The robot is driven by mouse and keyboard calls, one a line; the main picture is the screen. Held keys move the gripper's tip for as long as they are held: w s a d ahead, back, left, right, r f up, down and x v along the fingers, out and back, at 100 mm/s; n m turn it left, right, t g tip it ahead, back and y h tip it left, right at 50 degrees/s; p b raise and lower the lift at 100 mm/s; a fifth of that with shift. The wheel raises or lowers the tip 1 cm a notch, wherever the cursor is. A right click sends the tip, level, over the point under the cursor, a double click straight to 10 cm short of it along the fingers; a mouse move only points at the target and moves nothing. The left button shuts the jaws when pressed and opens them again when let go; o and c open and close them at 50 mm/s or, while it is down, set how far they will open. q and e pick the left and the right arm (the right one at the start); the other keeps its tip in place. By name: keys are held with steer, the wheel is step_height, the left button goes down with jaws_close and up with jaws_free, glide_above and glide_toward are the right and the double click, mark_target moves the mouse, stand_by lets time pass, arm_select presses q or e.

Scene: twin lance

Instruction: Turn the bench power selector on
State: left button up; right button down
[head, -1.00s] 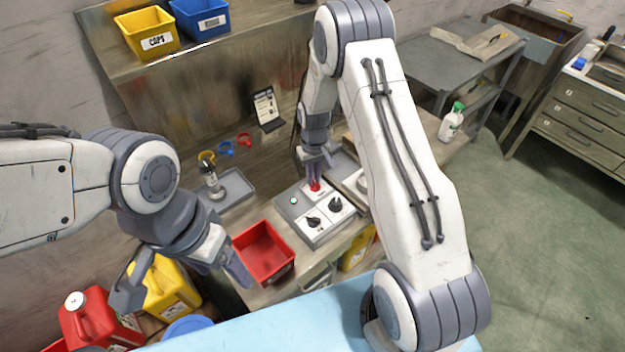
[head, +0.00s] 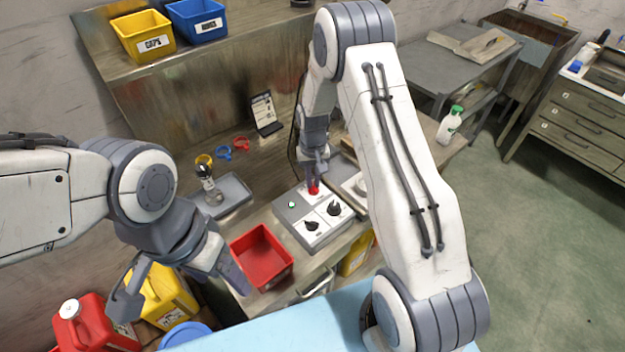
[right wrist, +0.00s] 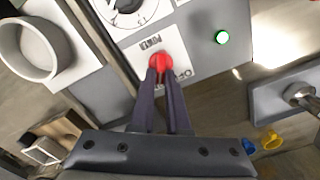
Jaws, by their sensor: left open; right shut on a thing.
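The bench power selector is a red knob (right wrist: 160,66) on a white plate lettered POWER (right wrist: 144,48), part of a grey control panel (head: 284,212). The red knob also shows in the head view (head: 314,190). My right gripper (right wrist: 159,75) is shut on the red knob, its dark fingertips on either side of it. A green light (right wrist: 222,37) glows on the panel and shows in the head view too (head: 292,205). Two black knobs (head: 334,208) (head: 311,226) sit on white plates nearer the front. My left gripper (head: 178,300) is open and empty, left of the red bin.
A red bin (head: 262,258) stands left of the panel. A grey tray (head: 233,189) holding a metal item lies behind it. Yellow and red jugs (head: 92,325) stand at lower left. A white cup (right wrist: 28,50) is beside the panel.

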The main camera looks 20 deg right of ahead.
mark_target(313, 183)
steer(key=c, duration=0.9)
jaws_free()
steer(key=shift+r, duration=0.1)
step_height(313, 183, up, 10)
steer(key=b, duration=0.2)
steer(key=shift+r+b, duration=0.15)
steer(key=shift+b, duration=0.15)
